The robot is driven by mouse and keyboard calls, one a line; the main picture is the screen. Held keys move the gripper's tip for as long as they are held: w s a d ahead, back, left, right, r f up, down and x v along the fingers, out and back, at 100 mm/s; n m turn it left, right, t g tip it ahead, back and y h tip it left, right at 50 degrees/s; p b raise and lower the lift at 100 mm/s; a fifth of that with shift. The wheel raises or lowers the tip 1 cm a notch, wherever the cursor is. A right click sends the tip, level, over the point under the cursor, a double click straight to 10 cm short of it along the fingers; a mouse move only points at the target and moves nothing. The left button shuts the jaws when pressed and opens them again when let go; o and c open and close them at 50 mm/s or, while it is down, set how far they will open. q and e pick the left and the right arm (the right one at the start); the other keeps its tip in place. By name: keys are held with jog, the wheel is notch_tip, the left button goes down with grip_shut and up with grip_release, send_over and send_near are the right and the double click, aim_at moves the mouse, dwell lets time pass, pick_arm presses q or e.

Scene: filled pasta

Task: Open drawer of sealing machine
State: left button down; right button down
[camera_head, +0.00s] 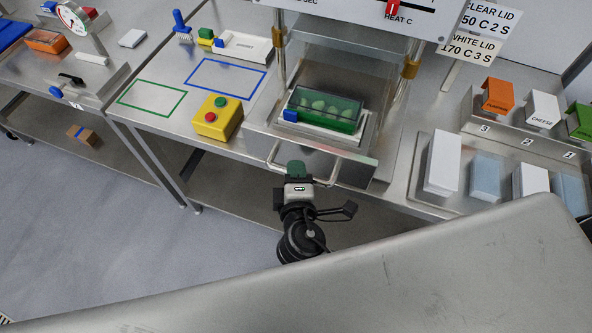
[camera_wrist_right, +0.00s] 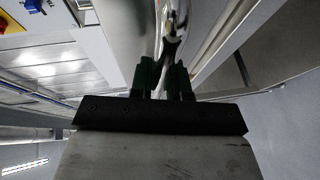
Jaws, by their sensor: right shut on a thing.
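The sealing machine's upper panel (camera_head: 340,11) with a red slider shows at the top of the head view. Below it is the metal drawer (camera_head: 356,167), which appears pulled out toward me. A green tray (camera_head: 332,125) with pale pieces under a clear cover sits in it. A bar handle (camera_head: 323,183) runs along the drawer's front. My right gripper (camera_head: 296,170) is shut on this handle, left of its middle. In the right wrist view its dark green fingers (camera_wrist_right: 168,76) close around a shiny bar. My left gripper is not in view.
A yellow button box (camera_head: 217,118) stands left of the machine, near green and blue outlined rectangles on the table. Several white and light-blue blocks stand in a metal tray (camera_head: 418,172) at right. Open floor (camera_head: 150,260) lies at lower left.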

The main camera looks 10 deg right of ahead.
jog(key=c, duration=1.1)
grip_release()
jog(key=b+v, duration=0.3)
jog(key=v, duration=0.7)
jog(key=shift+s+b, duration=0.35)
jog(key=shift+a+r, duration=0.1)
